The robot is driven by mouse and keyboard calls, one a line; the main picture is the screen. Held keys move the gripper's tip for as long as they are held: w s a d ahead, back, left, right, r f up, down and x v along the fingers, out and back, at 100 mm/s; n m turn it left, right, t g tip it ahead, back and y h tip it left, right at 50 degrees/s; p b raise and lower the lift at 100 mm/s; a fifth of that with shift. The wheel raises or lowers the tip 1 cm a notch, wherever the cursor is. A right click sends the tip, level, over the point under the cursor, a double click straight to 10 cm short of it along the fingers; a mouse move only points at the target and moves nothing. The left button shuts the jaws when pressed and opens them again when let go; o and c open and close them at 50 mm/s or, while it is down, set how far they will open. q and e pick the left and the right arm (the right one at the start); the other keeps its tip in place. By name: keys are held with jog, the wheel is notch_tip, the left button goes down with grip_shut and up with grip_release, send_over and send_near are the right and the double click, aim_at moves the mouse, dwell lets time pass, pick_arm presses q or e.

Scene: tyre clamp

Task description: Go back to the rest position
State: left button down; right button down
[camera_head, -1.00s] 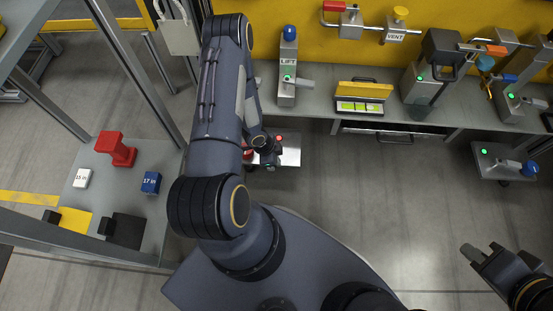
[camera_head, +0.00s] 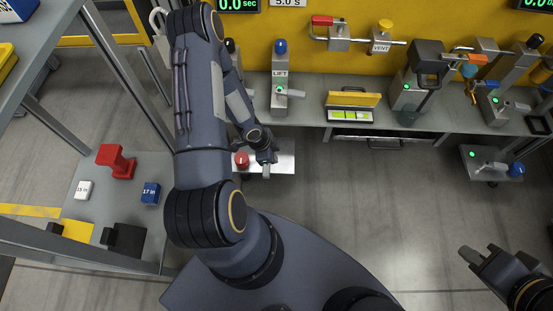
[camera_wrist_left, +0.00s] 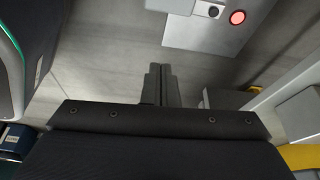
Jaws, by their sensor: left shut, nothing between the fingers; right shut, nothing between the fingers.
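My left gripper (camera_head: 266,170) is over the front of a light metal plate below the bench, right of a red knob. In the left wrist view the left gripper (camera_wrist_left: 160,80) has its fingers together with nothing between them, pointing at bare floor. The plate (camera_wrist_left: 195,32) with a lit red button (camera_wrist_left: 237,17) lies beyond the fingertips, apart from them. My right gripper (camera_head: 470,255) is at the lower right, over open floor, shut and empty, touching nothing.
The grey bench (camera_head: 310,112) runs along the back with a LIFT post (camera_head: 280,85), a yellow-lidded box (camera_head: 352,100) and several valves. A side shelf at left holds a red block (camera_head: 116,160), a white block (camera_head: 84,190) and a blue block (camera_head: 150,193). The middle floor is clear.

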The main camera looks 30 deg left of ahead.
pick_arm(q)
jog(key=shift+a+r, duration=0.1)
jog(key=shift+r, duration=0.15)
dwell(0.4)
jog(key=a+r+n+t+y, duration=0.25)
jog(key=r+n, duration=0.45)
jog(key=r, duration=1.9)
jog(key=s+d+r+n+t+h+p, duration=0.1)
jog(key=s+d+r+n+h, duration=0.4)
jog(key=s+d+r, duration=0.8)
notch_tip(320, 180, up, 31)
jog(key=a+y+p, duration=0.1)
jog(key=a+p, duration=0.1)
jog(key=p, duration=2.7)
jog(key=shift+s+a+f+y, duration=0.15)
jog(key=shift+s+y, duration=0.2)
jog(key=shift+s, duration=0.1)
jog(key=shift+n, duration=0.3)
